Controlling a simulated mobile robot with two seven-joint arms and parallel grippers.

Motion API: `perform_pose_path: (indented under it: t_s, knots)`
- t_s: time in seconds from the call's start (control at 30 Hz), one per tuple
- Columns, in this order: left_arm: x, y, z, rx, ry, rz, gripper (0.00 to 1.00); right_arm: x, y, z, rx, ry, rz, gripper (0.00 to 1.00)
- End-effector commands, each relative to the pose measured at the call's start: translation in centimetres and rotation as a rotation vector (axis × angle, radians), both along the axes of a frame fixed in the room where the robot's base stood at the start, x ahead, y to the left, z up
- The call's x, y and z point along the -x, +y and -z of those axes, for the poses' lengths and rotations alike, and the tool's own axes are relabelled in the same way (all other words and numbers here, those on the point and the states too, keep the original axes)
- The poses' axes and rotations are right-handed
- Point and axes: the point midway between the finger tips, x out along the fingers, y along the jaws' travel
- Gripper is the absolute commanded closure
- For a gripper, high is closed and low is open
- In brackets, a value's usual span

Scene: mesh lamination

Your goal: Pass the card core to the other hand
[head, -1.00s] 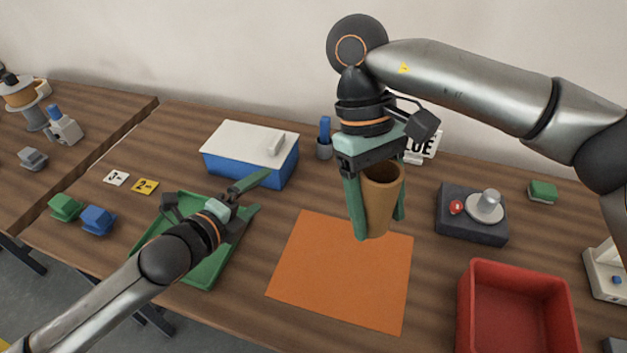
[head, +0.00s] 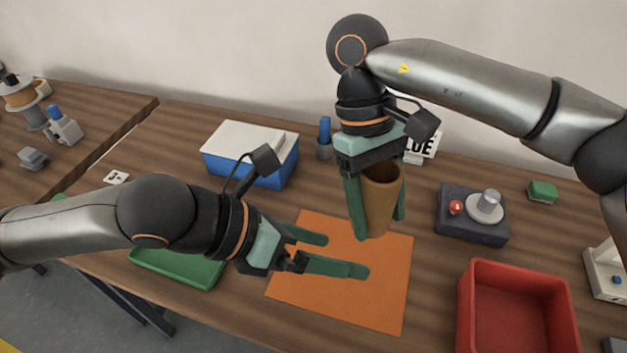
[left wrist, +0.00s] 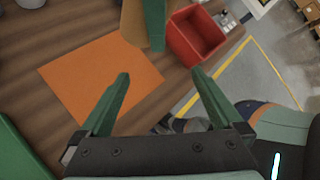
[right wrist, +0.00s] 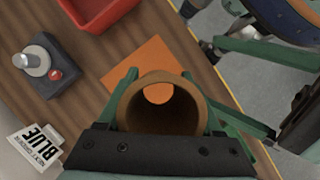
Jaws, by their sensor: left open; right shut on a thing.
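The card core is a brown, hollow cardboard tube (head: 380,203), held upright above the orange mat (head: 390,290). My right gripper (head: 376,212) is shut on it, with green fingers on either side. In the right wrist view the core's open end (right wrist: 162,100) faces the camera, and the orange mat shows through it. My left gripper (head: 346,254) is open and empty, to the left of and lower than the core, its fingers pointing right. In the left wrist view part of the core (left wrist: 133,22) shows at the top, beyond my open left fingertips (left wrist: 160,75).
A red bin (head: 515,265) stands at the right front. A dark box with a red button (head: 470,228) is at the right back. A blue box with a white lid (head: 250,160) stands at the back left. A green tray (head: 180,268) lies partly behind my left arm.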

Motion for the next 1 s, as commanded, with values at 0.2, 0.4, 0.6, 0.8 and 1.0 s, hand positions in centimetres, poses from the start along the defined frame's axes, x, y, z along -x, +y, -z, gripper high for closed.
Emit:
perform_pose_path:
  t_s: [0.2, 0.4, 0.6, 0.8, 1.0]
  knots:
    - [-1.3, 1.1, -6.6, -0.067, -0.267, 0.049, 0.0, 0.0, 0.0, 0.0, 0.0, 0.0, 0.0, 0.89]
    - [-1.4, 1.8, -9.8, -0.11, -0.404, 0.071, 0.0, 0.0, 0.0, 0.0, 0.0, 0.0, 0.0, 0.89]
    - [-1.6, 1.6, -10.3, -0.123, -0.44, 0.079, 0.0, 0.0, 0.0, 0.0, 0.0, 0.0, 0.0, 0.89]
    - [-2.7, -0.4, -8.7, -0.123, -0.436, 0.081, 0.0, 0.0, 0.0, 0.0, 0.0, 0.0, 0.0, 0.89]
    - [-4.4, -3.2, -6.5, -0.121, -0.434, 0.08, 0.0, 0.0, 0.0, 0.0, 0.0, 0.0, 0.0, 0.89]
